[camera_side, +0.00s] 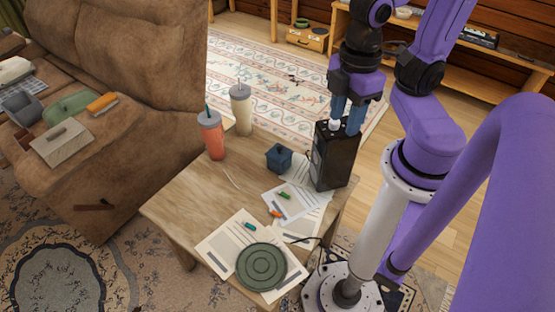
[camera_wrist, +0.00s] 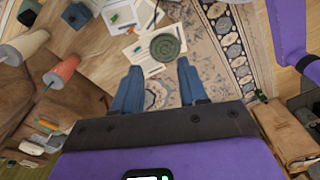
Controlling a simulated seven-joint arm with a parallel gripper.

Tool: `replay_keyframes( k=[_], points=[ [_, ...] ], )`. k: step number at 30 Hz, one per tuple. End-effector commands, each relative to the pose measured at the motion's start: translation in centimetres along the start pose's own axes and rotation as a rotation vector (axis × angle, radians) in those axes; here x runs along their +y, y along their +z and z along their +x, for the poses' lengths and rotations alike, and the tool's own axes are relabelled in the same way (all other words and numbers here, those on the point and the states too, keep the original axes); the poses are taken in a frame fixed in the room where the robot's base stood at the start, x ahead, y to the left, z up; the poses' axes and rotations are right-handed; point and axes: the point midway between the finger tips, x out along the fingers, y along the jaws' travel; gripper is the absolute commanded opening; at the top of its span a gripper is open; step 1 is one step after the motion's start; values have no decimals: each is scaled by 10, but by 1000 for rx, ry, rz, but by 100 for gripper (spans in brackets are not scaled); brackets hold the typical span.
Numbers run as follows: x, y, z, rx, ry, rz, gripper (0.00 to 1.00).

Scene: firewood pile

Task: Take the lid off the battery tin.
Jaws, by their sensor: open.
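A small dark blue box with a lid and a knob (camera_side: 279,157), which looks like the battery tin, stands on the wooden table (camera_side: 185,207) with its lid on. It also shows at the top left of the wrist view (camera_wrist: 76,15). My gripper (camera_side: 347,118) is up and to the right of it in the side view, apart from it. Its blue fingers point down and overlap the top of a tall black box (camera_side: 331,160); I cannot tell whether they touch it. In the wrist view the fingers (camera_wrist: 155,90) are spread, with only rug between them.
A red cup (camera_side: 211,138) and a cream cup (camera_side: 241,112), both with straws, stand left of the tin. Papers (camera_side: 228,249), several small coloured cylinders and a green round disc (camera_side: 261,267) lie in front. A sofa (camera_side: 110,130) is at left.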

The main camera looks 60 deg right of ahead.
Motion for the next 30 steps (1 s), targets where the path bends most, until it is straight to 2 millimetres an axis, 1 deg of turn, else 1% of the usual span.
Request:
replay_keyframes(
  k=[11, 12, 14, 15, 16, 17, 23, 25, 28, 30],
  points=[
    [0, 0, 0, 0, 0, 0, 43],
    [0, 0, 0, 0, 0, 0, 56],
    [0, 0, 0, 0, 0, 0, 75],
    [0, 0, 0, 0, 0, 0, 88],
    [0, 0, 0, 0, 0, 0, 98],
    [0, 0, 0, 0, 0, 0, 100],
    [0, 0, 0, 0, 0, 5, 100],
    [4, -4, 2, -2, 1, 39, 100],
    [15, -16, 7, -7, 2, 162, 100],
    [30, -28, 14, -10, 5, 303, 100]
  ],
)
